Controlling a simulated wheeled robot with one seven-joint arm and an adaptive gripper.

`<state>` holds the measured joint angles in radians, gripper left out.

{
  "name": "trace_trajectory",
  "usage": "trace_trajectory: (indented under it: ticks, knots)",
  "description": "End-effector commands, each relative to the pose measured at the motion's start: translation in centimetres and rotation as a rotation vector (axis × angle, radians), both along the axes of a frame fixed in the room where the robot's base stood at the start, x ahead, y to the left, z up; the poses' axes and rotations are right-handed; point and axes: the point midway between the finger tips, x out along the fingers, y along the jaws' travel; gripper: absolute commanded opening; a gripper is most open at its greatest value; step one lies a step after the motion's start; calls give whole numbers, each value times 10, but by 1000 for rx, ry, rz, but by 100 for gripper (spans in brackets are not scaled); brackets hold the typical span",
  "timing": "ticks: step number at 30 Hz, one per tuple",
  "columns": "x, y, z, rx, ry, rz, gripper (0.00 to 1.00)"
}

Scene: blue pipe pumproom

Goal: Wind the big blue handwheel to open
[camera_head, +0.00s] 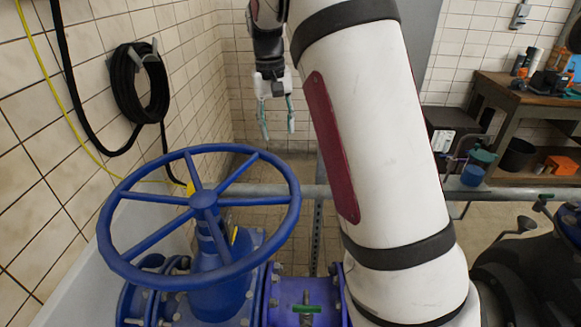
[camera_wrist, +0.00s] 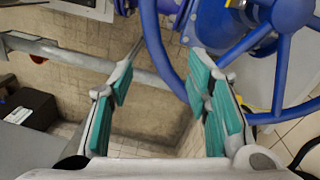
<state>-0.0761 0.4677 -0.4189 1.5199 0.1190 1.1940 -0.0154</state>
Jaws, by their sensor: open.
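The big blue handwheel (camera_head: 204,199) lies roughly level on a blue valve body at the lower left of the head view, with several spokes meeting at a central hub. My gripper (camera_head: 276,118) hangs in the air beyond the wheel and to its right, fingers pointing down. In the wrist view my gripper (camera_wrist: 162,105) is open, its teal finger pads well apart, with nothing between them but floor and background. There the handwheel (camera_wrist: 187,84) shows at the upper right; its rim passes behind the right finger. I see no clear contact with the wheel.
A horizontal grey pipe (camera_head: 258,190) runs behind the valve. A coiled black hose (camera_head: 140,85) hangs on the tiled left wall. A workbench (camera_head: 510,100) with tools stands at the right. My arm hides part of the middle of the head view.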

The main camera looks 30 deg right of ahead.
Motion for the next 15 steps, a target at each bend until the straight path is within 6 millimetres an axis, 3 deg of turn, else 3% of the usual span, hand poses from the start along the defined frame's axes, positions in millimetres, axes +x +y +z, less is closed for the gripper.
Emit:
trace_trajectory:
  ticks: [15]
  knots:
    - [0, 1, 24, 0, 0, -1, 44]
